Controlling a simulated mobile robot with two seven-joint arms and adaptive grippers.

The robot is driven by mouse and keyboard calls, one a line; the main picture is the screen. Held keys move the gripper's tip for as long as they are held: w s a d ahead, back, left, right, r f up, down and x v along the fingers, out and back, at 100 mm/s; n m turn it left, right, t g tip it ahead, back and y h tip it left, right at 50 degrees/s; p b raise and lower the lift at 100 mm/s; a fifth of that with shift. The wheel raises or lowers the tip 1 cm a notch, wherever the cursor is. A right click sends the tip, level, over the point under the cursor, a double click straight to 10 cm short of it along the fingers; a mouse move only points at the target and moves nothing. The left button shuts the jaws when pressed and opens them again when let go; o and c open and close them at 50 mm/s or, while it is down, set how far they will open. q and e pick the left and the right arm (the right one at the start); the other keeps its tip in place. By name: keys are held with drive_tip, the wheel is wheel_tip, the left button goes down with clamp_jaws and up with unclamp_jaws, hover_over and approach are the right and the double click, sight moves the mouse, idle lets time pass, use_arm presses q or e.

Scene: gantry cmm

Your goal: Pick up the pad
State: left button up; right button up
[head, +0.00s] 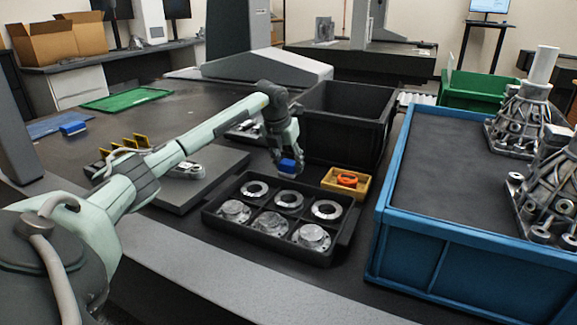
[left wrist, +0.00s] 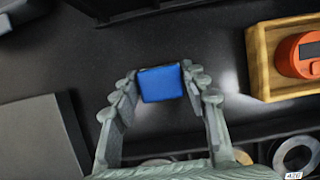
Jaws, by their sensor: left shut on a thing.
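The pad is a small blue block (head: 288,166). In the head view it sits at the tips of my left gripper (head: 284,150), above the back edge of the black parts tray. In the left wrist view the blue pad (left wrist: 161,83) is between the two fingers of my left gripper (left wrist: 160,88), which are shut on it. Another blue block (head: 73,128) lies at the far left on a blue mat. My right gripper does not show in either view.
The black tray (head: 275,238) holds several metal rings and flanges. A yellow box (head: 346,183) with an orange device stands right of the gripper. A black bin (head: 345,115) is behind, and a blue crate (head: 415,240) with metal castings is at right. A grey plate (head: 205,193) lies left.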

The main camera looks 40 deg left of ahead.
sight(287, 161)
use_arm(q)
drive_tip(key=r, duration=0.4)
drive_tip(key=shift+s+a+r, duration=0.1)
drive_tip(key=shift+a+r, duration=0.1)
drive_tip(key=shift+r, duration=0.05)
drive_tip(key=s+a+r+b, duration=0.1)
drive_tip(key=s+a+r, duration=0.5)
drive_tip(key=s+a, duration=0.1)
drive_tip(key=shift+s+a+r, duration=0.2)
drive_tip(key=shift+s+a, duration=0.15)
drive_tip(key=shift+s, duration=0.25)
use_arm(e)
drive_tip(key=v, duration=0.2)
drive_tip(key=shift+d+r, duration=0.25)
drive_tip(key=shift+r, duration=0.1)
use_arm(q)
drive_tip(key=o, duration=0.6)
drive_tip(key=c, duration=0.5)
